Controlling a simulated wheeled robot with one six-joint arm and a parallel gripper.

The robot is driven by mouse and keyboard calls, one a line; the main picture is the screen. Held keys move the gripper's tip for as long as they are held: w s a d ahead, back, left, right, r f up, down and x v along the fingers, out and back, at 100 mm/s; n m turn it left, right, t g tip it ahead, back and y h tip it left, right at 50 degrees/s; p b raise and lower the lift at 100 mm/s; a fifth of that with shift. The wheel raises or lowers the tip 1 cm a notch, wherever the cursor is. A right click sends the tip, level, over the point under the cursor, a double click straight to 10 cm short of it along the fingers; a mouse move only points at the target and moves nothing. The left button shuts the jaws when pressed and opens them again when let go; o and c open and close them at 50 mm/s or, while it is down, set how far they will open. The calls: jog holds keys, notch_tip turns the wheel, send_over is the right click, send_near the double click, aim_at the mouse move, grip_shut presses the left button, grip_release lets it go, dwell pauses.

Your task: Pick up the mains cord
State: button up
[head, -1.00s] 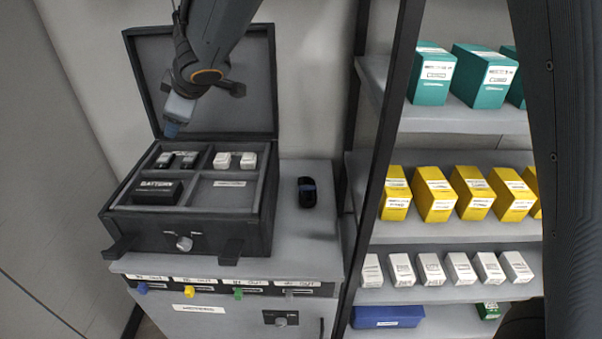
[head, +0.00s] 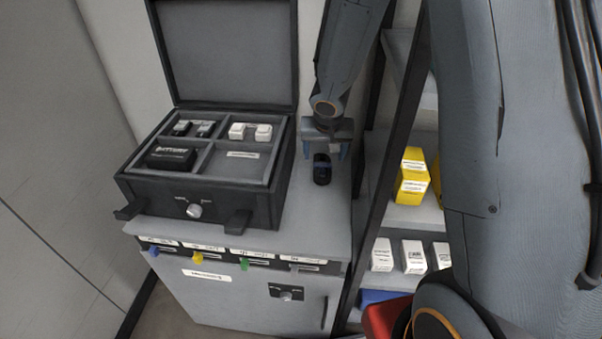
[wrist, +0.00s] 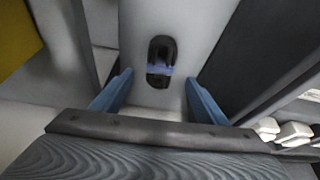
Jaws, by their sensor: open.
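The mains cord appears to be the small dark coiled bundle with a blue band (head: 321,170), lying on the grey cabinet top to the right of the black case. In the wrist view the bundle (wrist: 160,62) lies ahead of and between the two blue fingers. My gripper (head: 325,149) is open and empty, pointing down just above and behind the bundle in the head view. Its blue fingers also show in the wrist view (wrist: 157,95), one on each side with clear space to the bundle. I see no contact.
The open black case (head: 240,199) with compartments stands just left of the bundle. Its tray holds black and white blocks. A shelf rack with yellow boxes (head: 411,177) and white boxes (head: 412,256) stands close on the right. The cabinet top (head: 312,225) in front of the bundle is clear.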

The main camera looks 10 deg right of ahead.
aim_at(322, 165)
jog(key=shift+b+x, duration=1.4)
jog(key=shift+x, duration=2.65)
jog(key=shift+w, duration=0.1)
jog(key=shift+a+r, duration=0.1)
jog(key=c, duration=1.3)
jog(key=shift+o, duration=0.2)
